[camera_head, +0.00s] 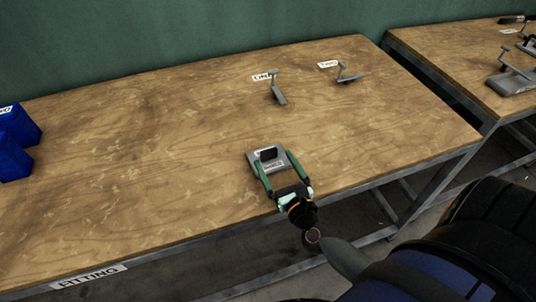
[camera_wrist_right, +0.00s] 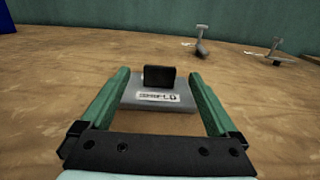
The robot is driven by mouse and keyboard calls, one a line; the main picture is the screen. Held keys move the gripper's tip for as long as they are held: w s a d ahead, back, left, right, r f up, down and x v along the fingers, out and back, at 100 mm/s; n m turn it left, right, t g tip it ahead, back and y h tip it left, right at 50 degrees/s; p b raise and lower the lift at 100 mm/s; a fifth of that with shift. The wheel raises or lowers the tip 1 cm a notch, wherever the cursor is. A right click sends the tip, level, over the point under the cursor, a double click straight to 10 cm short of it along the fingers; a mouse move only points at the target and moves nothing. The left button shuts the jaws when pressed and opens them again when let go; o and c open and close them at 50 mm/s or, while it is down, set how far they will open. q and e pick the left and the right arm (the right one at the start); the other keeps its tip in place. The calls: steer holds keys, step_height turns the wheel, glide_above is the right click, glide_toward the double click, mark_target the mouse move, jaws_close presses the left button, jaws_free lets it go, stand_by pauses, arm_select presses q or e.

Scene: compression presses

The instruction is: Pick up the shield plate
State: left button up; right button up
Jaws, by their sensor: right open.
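The shield plate (camera_head: 266,167) is a grey flat plate with a dark raised block and a white label. It lies on the wooden table near the front edge. In the right wrist view the plate (camera_wrist_right: 131,97) sits straight ahead, its label partly readable. My right gripper (camera_head: 270,165) is open, with one green finger on each side of the plate. In the wrist view the fingers (camera_wrist_right: 159,92) flank the plate; I cannot tell whether they touch it. My left gripper is not in view.
Two small grey brackets, one (camera_head: 278,90) and another (camera_head: 347,76), stand with white labels toward the back of the table (camera_head: 130,150). Blue bins (camera_head: 14,150) stand at the left. A second table (camera_head: 450,60) holds more grey parts. The table's middle is clear.

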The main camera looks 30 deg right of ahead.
steer(key=shift+w+d, duration=0.2)
steer(key=shift+w, duration=0.9)
steer(key=w, duration=0.3)
steer(key=w+d+p, duration=0.1)
steer(key=w, duration=0.1)
steer(key=shift+w, duration=0.35)
jaws_close()
